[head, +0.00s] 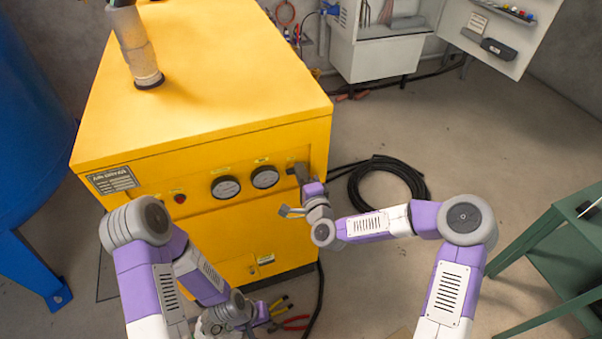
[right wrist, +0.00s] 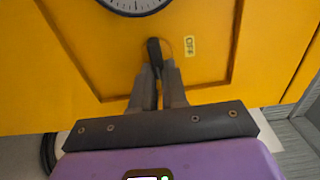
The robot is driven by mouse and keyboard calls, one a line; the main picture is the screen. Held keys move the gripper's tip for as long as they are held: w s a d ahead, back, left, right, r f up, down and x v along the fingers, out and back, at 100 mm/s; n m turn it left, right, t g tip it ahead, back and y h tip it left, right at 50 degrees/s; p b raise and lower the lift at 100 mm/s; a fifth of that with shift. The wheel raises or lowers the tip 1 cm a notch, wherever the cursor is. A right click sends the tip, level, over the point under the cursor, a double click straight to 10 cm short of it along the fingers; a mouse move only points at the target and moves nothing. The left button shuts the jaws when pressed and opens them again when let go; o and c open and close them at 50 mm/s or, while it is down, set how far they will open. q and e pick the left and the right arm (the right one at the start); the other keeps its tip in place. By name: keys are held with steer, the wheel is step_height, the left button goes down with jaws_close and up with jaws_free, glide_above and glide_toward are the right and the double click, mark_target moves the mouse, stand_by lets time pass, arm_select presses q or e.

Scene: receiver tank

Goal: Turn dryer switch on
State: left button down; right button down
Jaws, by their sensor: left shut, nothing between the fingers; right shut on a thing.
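The yellow air dryer (head: 210,80) stands in the middle of the head view, with its gauges and controls on the front face. In the right wrist view the dryer switch (right wrist: 154,50) is a small black lever with a label reading OFF (right wrist: 190,46) to its right. My right gripper (right wrist: 160,76) is shut on the lever; its fingers hide the lower part. In the head view my right gripper (head: 301,173) is at the upper right of the front panel and covers the switch. My left gripper (head: 268,317) is low, in front of the dryer, shut and empty.
Two round gauges (head: 225,187) and a red button (head: 180,198) are left of the switch. Pliers (head: 296,322) lie on the floor near my left gripper. A coiled black hose (head: 388,182), a green table (head: 568,255) and a blue tank (head: 30,120) stand around.

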stand_by(0.3)
steer(key=c, duration=1.2)
jaws_free()
steer(key=shift+o, duration=0.2)
steer(key=p+v, duration=0.1)
steer(key=v, duration=0.6)
steer(key=shift+s+p, duration=0.3)
steer(key=s+f+n+g+p, duration=0.5)
steer(key=s+f+n+g, duration=0.35)
steer(key=f, duration=0.45)
steer(key=s+d+f+n+g+p, duration=0.1)
steer(key=s+d+f+g, duration=0.2)
steer(key=s, duration=0.5)
steer(key=s+d+f+n+g+h+p, duration=0.1)
steer(key=s+d+f+n+g, duration=0.1)
steer(key=s+g, duration=0.3)
steer(key=s+d+f, duration=0.1)
steer(key=s, duration=0.2)
steer(key=shift+f+p, duration=0.3)
steer(key=shift+p, duration=0.1)
